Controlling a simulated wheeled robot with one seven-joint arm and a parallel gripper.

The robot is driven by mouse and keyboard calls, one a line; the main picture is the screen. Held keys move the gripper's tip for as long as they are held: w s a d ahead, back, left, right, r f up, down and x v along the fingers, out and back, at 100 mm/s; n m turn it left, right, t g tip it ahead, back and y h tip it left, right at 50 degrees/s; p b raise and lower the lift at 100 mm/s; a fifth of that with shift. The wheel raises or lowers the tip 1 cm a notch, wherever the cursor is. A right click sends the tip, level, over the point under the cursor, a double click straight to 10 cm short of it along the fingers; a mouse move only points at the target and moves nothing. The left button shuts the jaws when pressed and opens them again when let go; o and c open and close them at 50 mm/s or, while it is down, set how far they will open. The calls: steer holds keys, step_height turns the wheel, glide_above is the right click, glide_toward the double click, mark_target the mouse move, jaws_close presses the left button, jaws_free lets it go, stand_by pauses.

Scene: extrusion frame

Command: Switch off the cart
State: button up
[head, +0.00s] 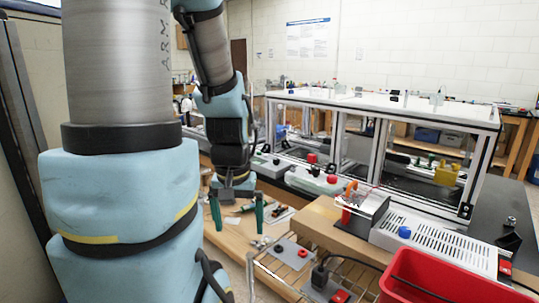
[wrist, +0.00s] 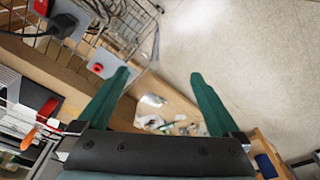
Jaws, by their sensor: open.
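The wire cart (head: 262,284) stands at the bottom of the head view, and its wire basket also shows at the top left of the wrist view (wrist: 128,18). On it is a grey plate (head: 287,257) with a black knob and a red knob (head: 303,253); the red knob also shows in the wrist view (wrist: 97,68). A second grey box (head: 325,290) holds a black plug (head: 319,277) and a red switch (head: 340,297). My gripper (head: 237,213) is open and empty, its green fingers apart, up and left of the plate in the head view. In the wrist view the left fingertip overlaps the plate's edge.
A wooden bench (head: 236,228) with small tools lies behind the gripper. A red bin (head: 425,280) stands at the right front. A white slotted unit (head: 425,238) and an aluminium-framed enclosure (head: 480,160) stand beyond. Bare floor (wrist: 245,55) shows in the wrist view.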

steer(key=c, duration=0.4)
steer(key=shift+w+d+f+b, duration=0.15)
steer(key=shift+d+b, duration=0.15)
steer(key=shift+d, duration=0.2)
steer(key=c, duration=0.3)
steer(key=d+m+g+b, duration=0.1)
steer(key=d, duration=0.3)
steer(key=d+m+b, duration=0.1)
steer(key=d+b, duration=0.1)
steer(key=d, duration=0.2)
steer(key=d+m+g+b, duration=0.1)
steer(key=d+m+b, duration=0.1)
steer(key=d, duration=0.2)
steer(key=shift+w+d+g+y, duration=0.15)
steer(key=shift+d+g+y, duration=0.15)
steer(key=shift+d, duration=0.1)
jaws_close()
steer(key=s+d+r+m+y+b, duration=0.1)
steer(key=s+d, duration=0.1)
steer(key=d, duration=0.3)
steer(key=s+d+r+m+g+b, duration=0.1)
steer(key=s+d+m+b, duration=0.1)
steer(key=d, duration=0.3)
steer(key=shift+s+d+r+y, duration=0.2)
steer(key=shift+s+d+y, duration=0.2)
steer(key=shift+s, duration=0.1)
